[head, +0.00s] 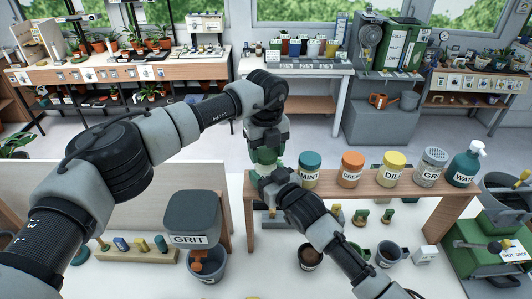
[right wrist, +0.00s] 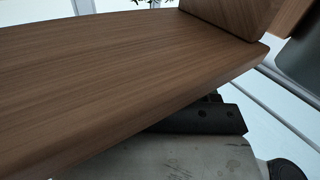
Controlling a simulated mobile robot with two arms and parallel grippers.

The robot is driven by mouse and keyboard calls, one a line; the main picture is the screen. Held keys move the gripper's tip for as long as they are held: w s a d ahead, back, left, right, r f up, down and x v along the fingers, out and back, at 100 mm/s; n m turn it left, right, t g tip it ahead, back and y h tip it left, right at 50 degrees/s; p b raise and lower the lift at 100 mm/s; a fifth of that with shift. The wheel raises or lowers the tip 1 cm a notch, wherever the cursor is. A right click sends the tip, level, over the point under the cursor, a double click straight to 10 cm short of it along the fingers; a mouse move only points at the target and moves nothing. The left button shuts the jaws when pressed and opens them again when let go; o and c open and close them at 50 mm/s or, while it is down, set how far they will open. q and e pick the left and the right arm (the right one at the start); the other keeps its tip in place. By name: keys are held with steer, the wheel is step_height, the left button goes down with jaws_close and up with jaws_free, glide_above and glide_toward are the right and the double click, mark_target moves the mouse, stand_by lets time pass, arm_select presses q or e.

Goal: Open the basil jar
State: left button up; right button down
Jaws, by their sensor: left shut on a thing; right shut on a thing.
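A green jar (head: 267,157), which I take to be the basil jar, is at the left end of the wooden shelf, left of the MINT jar. Its label is hidden, and only a little green shows between my grippers. My left gripper (head: 266,147) comes down from above and is shut on its top. My right gripper (head: 268,175) reaches in from the front right and is shut on its lower part. I cannot tell whether the lid is apart from the body. The right wrist view shows wooden shelf boards but not the jar.
The MINT jar (head: 310,169), CRESS jar (head: 350,169), DILL jar (head: 393,168), a grey-lidded shaker (head: 432,168) and a WATER spray bottle (head: 466,165) line the wooden shelf (head: 380,187). A GRIT bin (head: 193,218) stands at left. Pots and small tools lie below the shelf.

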mark_target(266, 153)
arm_select(q)
steer(key=shift+r, duration=0.5)
steer(key=shift+r, duration=2)
arm_select(e)
steer(key=shift+c, duration=1)
jaws_free()
